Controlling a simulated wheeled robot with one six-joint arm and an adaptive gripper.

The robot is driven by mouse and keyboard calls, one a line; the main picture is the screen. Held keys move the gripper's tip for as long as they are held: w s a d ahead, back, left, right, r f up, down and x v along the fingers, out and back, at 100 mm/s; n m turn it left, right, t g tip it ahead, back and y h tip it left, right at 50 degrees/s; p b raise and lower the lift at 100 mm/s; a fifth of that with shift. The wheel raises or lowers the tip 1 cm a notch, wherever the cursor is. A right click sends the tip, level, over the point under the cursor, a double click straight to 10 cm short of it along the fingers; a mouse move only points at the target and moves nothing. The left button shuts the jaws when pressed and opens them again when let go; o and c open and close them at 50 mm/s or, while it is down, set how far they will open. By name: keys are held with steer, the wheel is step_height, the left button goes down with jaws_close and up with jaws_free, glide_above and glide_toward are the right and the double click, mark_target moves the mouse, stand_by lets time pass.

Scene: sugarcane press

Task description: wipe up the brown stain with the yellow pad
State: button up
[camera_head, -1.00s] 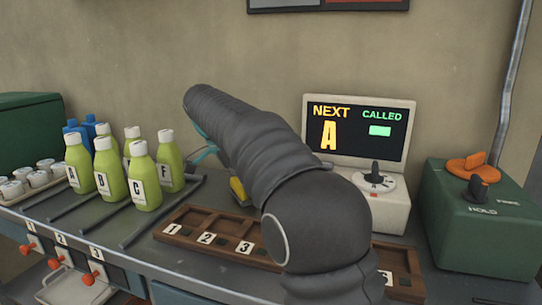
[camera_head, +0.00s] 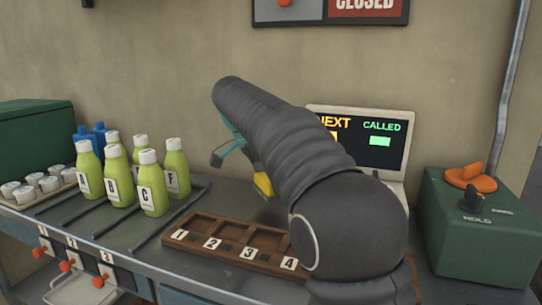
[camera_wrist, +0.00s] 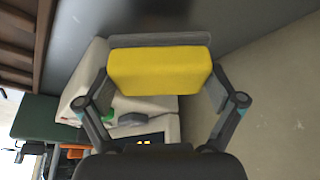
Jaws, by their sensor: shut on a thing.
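My gripper (camera_wrist: 160,82) is shut on the yellow pad (camera_wrist: 160,71), which spans between its two fingers in the wrist view. In the head view the yellow pad (camera_head: 263,184) shows as a small patch beside my dark arm, above the counter and behind the wooden tray. My arm hides most of the gripper there. I see no brown stain in either view; part of the counter is hidden behind my arm.
A wooden tray (camera_head: 196,226) with numbered slots lies on the counter. Several green bottles (camera_head: 152,184) stand left of it between dark rails. A display box (camera_head: 393,126) and a green control box (camera_head: 480,245) stand at the right. A wall is close behind.

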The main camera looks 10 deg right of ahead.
steer(key=shift+r, duration=1.9)
steer(key=shift+r, duration=0.1)
